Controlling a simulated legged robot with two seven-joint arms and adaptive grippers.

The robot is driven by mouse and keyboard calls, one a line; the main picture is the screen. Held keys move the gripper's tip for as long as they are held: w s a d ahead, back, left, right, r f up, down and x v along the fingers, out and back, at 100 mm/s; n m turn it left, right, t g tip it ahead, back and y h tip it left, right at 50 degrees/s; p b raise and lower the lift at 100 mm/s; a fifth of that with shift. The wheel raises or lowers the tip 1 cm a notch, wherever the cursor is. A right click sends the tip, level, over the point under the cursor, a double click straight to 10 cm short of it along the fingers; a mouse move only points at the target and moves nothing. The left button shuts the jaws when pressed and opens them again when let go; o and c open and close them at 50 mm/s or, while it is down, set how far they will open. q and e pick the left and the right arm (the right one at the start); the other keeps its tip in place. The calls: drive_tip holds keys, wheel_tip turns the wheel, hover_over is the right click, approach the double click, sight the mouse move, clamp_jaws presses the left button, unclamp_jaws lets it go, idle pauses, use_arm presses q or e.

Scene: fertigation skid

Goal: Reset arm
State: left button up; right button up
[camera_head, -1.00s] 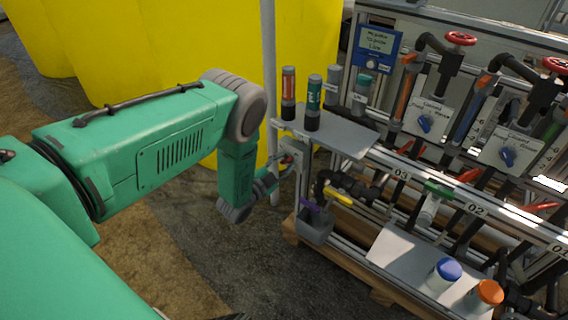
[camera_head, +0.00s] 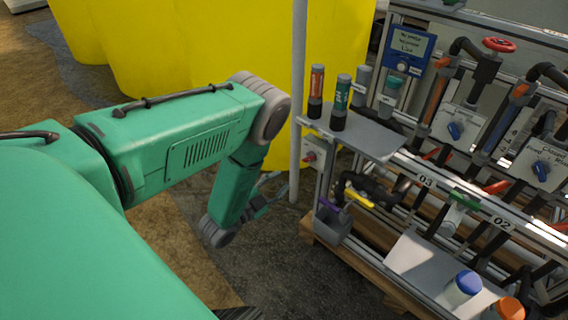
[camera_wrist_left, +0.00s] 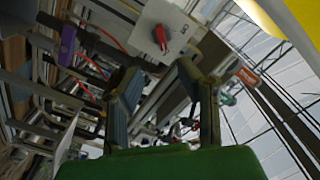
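My left arm is green and comes in from the left in the head view. Its forearm hangs down from the elbow. My left gripper (camera_head: 278,188) is small and partly dark in that view, left of the skid's post and apart from it. In the left wrist view the two fingers of the gripper (camera_wrist_left: 158,78) stand wide apart with nothing held between them. A red rotary switch on a light box (camera_wrist_left: 161,36) shows beyond the fingers. My right gripper does not show in either view.
The fertigation skid (camera_head: 470,205) fills the right side, with pipes and valves. Yellow tanks (camera_head: 200,50) stand behind. The floor left of the skid is clear.

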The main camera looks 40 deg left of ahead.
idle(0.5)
use_arm(q)
drive_tip(key=s+d+r+n+g+p, duration=0.2)
drive_tip(key=s+g, duration=0.3)
drive_tip(key=s, duration=0.4)
drive_tip(key=s+d+r+n+g+y+p, duration=0.1)
drive_tip(key=s+d+n+g+p, duration=0.3)
drive_tip(key=s, duration=0.4)
drive_tip(key=s+d+r+n+g+p, duration=0.3)
drive_tip(key=s+d+r+g+p, duration=0.1)
drive_tip(key=s+g, duration=0.4)
drive_tip(key=shift+s+y, duration=0.3)
drive_tip(key=shift+s, duration=0.55)
drive_tip(key=shift+d, duration=0.1)
